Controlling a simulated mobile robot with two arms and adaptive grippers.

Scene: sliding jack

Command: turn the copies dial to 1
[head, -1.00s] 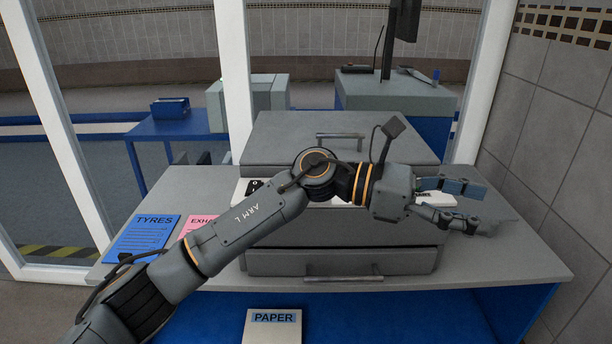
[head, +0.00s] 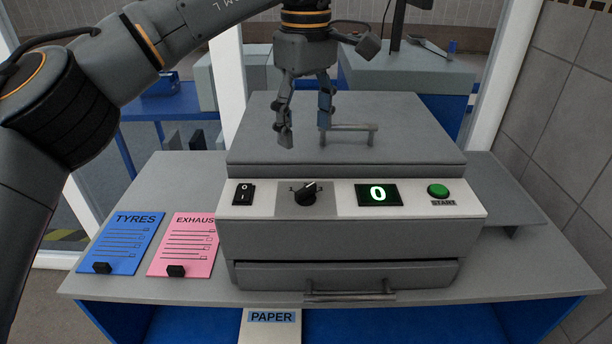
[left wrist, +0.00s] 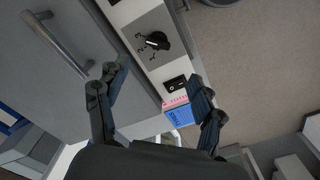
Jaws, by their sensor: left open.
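The copies dial (head: 306,193) is a black knob on the light front panel of the grey copier (head: 345,135), with small numbers around it. Its pale mark points up and slightly right in the head view; I cannot read for sure which number it meets. The dial also shows in the left wrist view (left wrist: 157,41), beyond the fingertips. My left gripper (head: 305,134) points down, open and empty, above the copier lid and behind the dial. In the left wrist view its open fingers (left wrist: 152,82) are apart from the dial. My right gripper is not in view.
Left of the dial is a black power switch (head: 243,194). Right of it are a display (head: 379,194) reading 0 and a green start button (head: 438,190). A lid handle (head: 348,128) stands near my fingers. Blue (head: 127,240) and pink (head: 187,242) sheets lie left of the copier.

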